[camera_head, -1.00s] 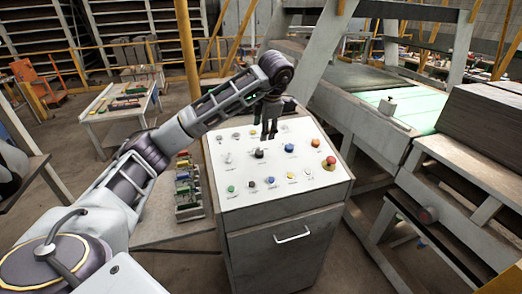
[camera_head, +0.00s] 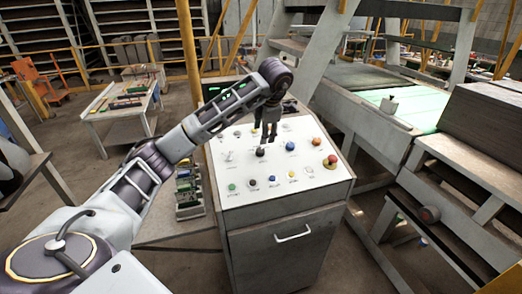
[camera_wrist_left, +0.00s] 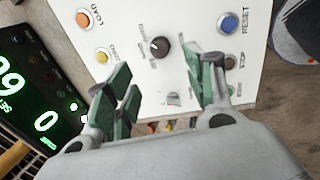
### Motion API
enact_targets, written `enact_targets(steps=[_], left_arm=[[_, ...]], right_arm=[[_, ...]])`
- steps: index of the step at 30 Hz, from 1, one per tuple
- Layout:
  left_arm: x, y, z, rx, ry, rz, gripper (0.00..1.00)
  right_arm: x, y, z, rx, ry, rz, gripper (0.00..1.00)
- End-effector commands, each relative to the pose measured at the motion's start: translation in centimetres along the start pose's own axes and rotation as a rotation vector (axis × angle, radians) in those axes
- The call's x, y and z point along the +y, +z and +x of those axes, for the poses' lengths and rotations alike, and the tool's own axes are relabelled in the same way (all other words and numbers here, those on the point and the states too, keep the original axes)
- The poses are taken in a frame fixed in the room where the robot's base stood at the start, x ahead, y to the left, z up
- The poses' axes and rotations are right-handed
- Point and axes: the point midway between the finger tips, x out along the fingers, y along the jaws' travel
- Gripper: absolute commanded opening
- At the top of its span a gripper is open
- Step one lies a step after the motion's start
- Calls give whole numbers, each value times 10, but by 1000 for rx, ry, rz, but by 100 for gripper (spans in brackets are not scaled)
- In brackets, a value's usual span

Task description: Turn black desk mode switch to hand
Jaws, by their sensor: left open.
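The black desk mode switch (camera_head: 260,152) is a round knob in the middle of the white control panel (camera_head: 222,172). In the left wrist view the black knob (camera_wrist_left: 160,46) carries a pale pointer line, with small labels around it that are too small to read. My left gripper (camera_head: 266,139) hangs above the panel just behind the knob. In the left wrist view its green-padded fingers (camera_wrist_left: 166,78) are spread apart with nothing between them, and the knob lies beyond the gap, apart from both fingers. My right gripper is not in view.
A blue RESET button (camera_wrist_left: 229,22), an orange LOAD button (camera_wrist_left: 84,20) and other small controls surround the knob. A red mushroom button (camera_head: 330,162) sits at the panel's right. A display with green digits (camera_wrist_left: 35,100) stands beside the panel. A conveyor (camera_head: 425,105) is at right.

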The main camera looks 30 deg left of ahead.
Motion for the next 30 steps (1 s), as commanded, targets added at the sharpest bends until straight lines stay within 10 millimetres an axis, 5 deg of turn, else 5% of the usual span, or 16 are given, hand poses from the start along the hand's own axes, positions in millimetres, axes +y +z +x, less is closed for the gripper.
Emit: enact_targets(steps=[30], left_arm=[[0, 0, 104, 0, -1, 0, 54]], right_arm=[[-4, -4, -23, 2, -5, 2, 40]])
